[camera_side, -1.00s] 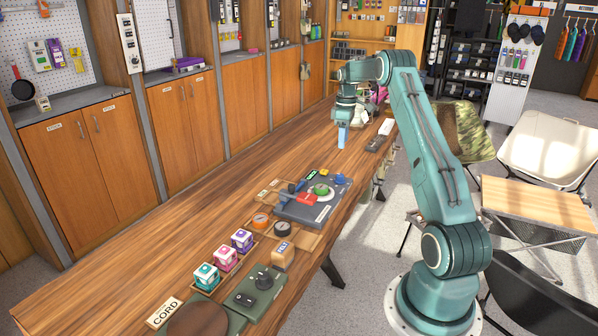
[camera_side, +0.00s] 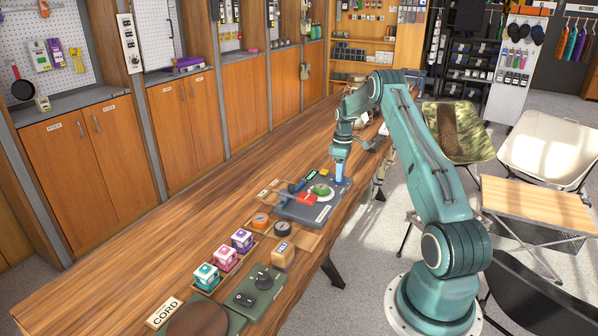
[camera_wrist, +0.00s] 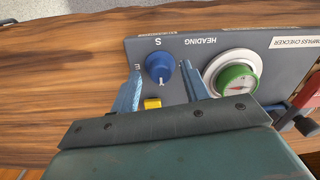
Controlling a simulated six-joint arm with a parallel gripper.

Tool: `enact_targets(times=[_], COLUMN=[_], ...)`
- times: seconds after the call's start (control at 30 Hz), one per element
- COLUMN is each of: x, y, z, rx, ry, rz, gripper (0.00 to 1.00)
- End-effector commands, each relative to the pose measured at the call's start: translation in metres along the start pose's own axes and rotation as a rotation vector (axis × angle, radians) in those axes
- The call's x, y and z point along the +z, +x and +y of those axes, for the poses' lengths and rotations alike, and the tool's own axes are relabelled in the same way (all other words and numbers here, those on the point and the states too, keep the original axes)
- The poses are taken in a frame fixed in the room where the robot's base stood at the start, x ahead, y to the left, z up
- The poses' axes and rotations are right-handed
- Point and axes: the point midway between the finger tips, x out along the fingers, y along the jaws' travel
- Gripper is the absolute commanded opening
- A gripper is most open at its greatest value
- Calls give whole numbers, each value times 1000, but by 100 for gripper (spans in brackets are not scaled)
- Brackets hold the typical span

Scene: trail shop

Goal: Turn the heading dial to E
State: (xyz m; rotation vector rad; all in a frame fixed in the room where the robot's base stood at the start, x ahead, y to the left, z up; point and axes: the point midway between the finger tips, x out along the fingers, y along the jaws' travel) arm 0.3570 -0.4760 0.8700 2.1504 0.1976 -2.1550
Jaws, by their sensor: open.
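The blue heading dial (camera_wrist: 160,67) sits on the grey compass checker box (camera_wrist: 140,50), beside upside-down HEADING lettering. An S shows above the dial and an E at its left, partly cut by a finger. A pale mark on the knob points down in the wrist view, away from S. My gripper (camera_wrist: 161,68) is open, one finger at each side of the dial; I cannot tell whether they touch it. In the side view my gripper (camera_side: 338,181) is down at the far right corner of the box (camera_side: 300,211) and hides the dial.
A green compass (camera_wrist: 238,78) in a white ring is right of the right finger. A yellow piece (camera_wrist: 152,103) shows between the fingers. A red part (camera_side: 307,198) lies on the box. Small cubes (camera_side: 242,240) and a switch box (camera_side: 253,293) stand nearer; the bench's left side is clear.

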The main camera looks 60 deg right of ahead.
Motion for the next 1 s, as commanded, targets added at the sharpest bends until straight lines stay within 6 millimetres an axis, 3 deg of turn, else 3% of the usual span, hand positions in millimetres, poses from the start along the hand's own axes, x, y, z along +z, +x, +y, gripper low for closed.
enact_targets(times=[0.4, 0.63, 1.0], x=[0, 0, 0], y=[6, 6, 6], z=[0, 0, 0], rx=[0, 0, 0], ry=[0, 0, 34], rz=[0, 0, 1], gripper=[46, 1, 1])
